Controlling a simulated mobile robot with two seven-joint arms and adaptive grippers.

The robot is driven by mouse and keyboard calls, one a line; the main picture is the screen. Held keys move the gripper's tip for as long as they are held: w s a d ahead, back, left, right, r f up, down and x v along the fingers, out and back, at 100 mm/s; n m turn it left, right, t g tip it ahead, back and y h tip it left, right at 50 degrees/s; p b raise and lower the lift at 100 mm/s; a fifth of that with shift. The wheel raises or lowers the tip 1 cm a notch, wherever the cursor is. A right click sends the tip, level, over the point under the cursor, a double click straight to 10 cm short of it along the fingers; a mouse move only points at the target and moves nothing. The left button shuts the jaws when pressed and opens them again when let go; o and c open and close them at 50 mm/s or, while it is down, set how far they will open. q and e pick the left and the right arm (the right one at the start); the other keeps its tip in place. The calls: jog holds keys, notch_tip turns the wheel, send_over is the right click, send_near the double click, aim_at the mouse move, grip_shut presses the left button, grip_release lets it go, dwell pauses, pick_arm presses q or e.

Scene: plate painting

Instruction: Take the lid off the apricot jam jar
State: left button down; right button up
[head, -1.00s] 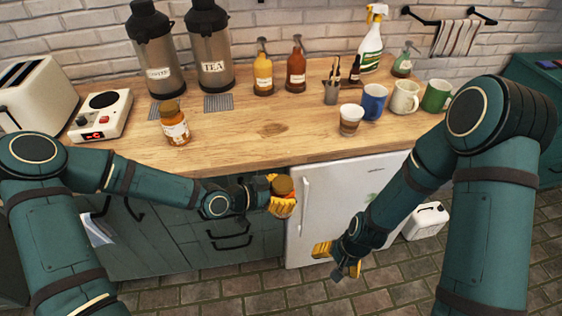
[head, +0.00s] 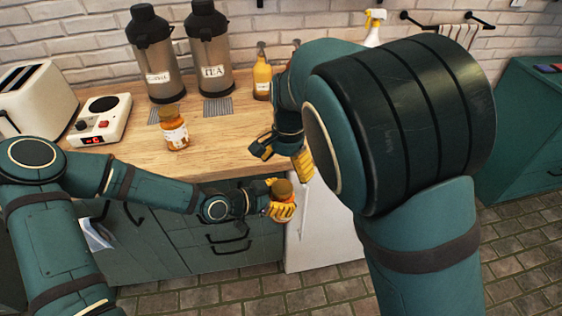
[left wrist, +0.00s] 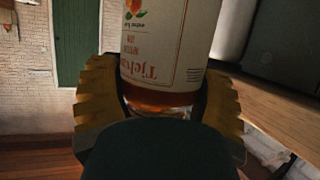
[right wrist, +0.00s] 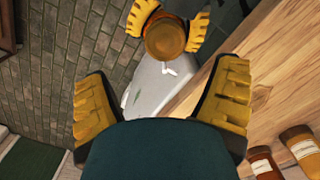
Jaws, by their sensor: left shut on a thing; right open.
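A jam jar (left wrist: 160,45) with a white label stands in my left gripper (head: 282,212), whose yellow fingers are shut around its sides. The label carries red print and an orange fruit picture, but I cannot read it in full. Its brown lid (head: 281,188) is on the jar, and the lid also shows from above in the right wrist view (right wrist: 165,40). The jar is held in front of the counter edge. My right gripper (head: 282,158) is open and empty, above the lid and apart from it. A second jar (head: 174,136) with a brown lid stands on the counter.
The wooden counter (head: 225,150) lies behind the held jar, with the white fridge (head: 322,230) below. A scale (head: 103,117), a toaster (head: 38,95), two dark flasks and a yellow bottle (head: 262,78) stand on it. My right arm hides the counter's right part.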

aim_at(281, 186)
jog(key=shift+a+r+n, duration=0.3)
jog(key=shift+a, duration=0.3)
jog(key=shift+f, duration=3.9)
jog(key=c, duration=1.3)
jog(key=o, duration=1.1)
